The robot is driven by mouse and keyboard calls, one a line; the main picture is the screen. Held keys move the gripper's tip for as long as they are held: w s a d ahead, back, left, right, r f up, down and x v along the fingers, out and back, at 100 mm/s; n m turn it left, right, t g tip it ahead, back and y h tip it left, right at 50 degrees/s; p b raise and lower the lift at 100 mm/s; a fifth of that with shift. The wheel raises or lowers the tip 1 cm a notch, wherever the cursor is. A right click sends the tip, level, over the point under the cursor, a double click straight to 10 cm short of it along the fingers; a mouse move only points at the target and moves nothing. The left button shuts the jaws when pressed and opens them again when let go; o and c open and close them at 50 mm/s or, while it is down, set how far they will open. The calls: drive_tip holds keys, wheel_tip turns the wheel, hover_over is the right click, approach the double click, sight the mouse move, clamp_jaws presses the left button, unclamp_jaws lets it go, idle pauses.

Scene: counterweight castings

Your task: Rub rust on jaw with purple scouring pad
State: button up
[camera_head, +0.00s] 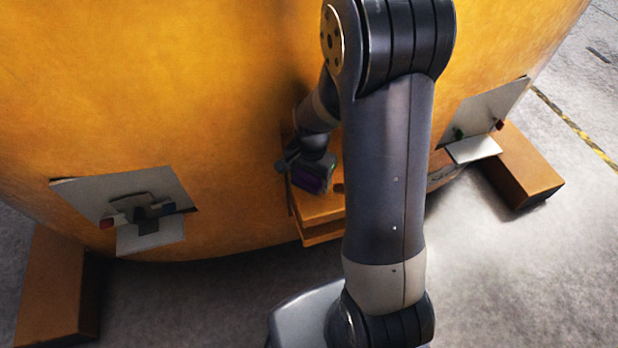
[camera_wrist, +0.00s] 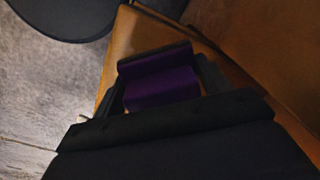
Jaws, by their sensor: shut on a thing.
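The purple scouring pad (camera_head: 309,178) is held between the fingers of my gripper (camera_head: 305,170). In the wrist view, the pad (camera_wrist: 163,88) fills the space between the two dark fingers of my gripper (camera_wrist: 162,80). An orange protruding block (camera_head: 318,207), which looks like the jaw, stands out from the big orange casting just below the pad. In the wrist view, the orange surface (camera_wrist: 128,38) lies behind the pad; I cannot tell whether they touch. I cannot make out a distinct rust patch. My arm hides the right part of the block.
The large curved orange casting (camera_head: 150,70) fills the back. A grey plate with a dark fitting (camera_head: 95,195) is at left, and another grey plate (camera_head: 490,105) is at right. Rust-brown blocks stand at left (camera_head: 55,285) and right (camera_head: 520,165). Grey floor (camera_head: 520,270) is open in front.

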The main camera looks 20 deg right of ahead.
drive_tip(key=shift+d+r, duration=0.1)
drive_tip(key=shift+r, duration=0.45)
drive_tip(key=shift+r+p, duration=1.35)
drive_tip(key=shift+r, duration=0.2)
drive_tip(key=shift+f, duration=0.1)
